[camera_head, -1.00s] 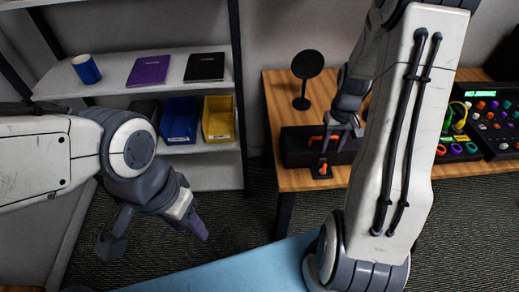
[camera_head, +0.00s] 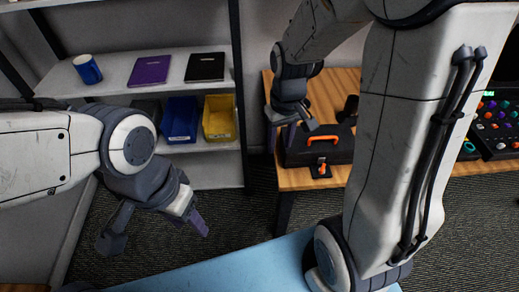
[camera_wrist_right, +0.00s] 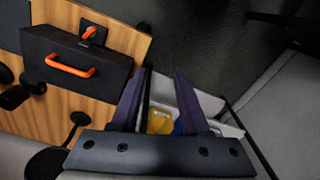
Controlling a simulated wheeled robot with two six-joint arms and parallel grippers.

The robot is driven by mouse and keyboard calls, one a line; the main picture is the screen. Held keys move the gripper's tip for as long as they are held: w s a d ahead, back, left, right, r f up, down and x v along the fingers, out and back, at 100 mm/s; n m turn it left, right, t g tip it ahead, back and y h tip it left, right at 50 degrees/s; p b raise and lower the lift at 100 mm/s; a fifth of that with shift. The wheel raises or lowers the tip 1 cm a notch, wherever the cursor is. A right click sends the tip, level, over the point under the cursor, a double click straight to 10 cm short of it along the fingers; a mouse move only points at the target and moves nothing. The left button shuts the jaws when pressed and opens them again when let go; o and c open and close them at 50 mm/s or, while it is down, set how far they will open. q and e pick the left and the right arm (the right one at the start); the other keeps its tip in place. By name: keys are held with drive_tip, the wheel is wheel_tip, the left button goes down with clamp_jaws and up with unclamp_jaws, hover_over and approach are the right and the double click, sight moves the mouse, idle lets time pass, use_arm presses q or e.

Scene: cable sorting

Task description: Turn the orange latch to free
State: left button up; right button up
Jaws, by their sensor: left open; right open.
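The orange latch (camera_head: 322,168) sits on a small black plate at the table's front edge, in front of a black box (camera_head: 340,152) with an orange handle (camera_head: 323,139). The right wrist view also shows the latch (camera_wrist_right: 89,33), lying slantwise on its plate beyond the box (camera_wrist_right: 70,62). My right gripper (camera_head: 299,133) is open and empty at the box's left end in the head view, apart from the latch. In the right wrist view its fingers (camera_wrist_right: 161,78) point past the table edge. My left gripper (camera_head: 155,233) is open and empty at the lower left, far from the latch.
A shelf at left holds a blue mug (camera_head: 88,69), a purple book (camera_head: 150,69), a black book (camera_head: 205,67), a blue bin (camera_head: 181,121) and a yellow bin (camera_head: 219,118). A black panel with coloured pieces (camera_head: 495,120) stands at right. My right arm covers part of the table.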

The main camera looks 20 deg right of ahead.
drive_tip(key=s+a+r+n, duration=0.2)
drive_tip(key=s+a+r, duration=0.1)
drive_tip(key=a, duration=0.3)
drive_tip(key=shift+s+a+p, duration=0.3)
drive_tip(key=shift+s+a, duration=0.05)
drive_tip(key=shift+s, duration=0.15)
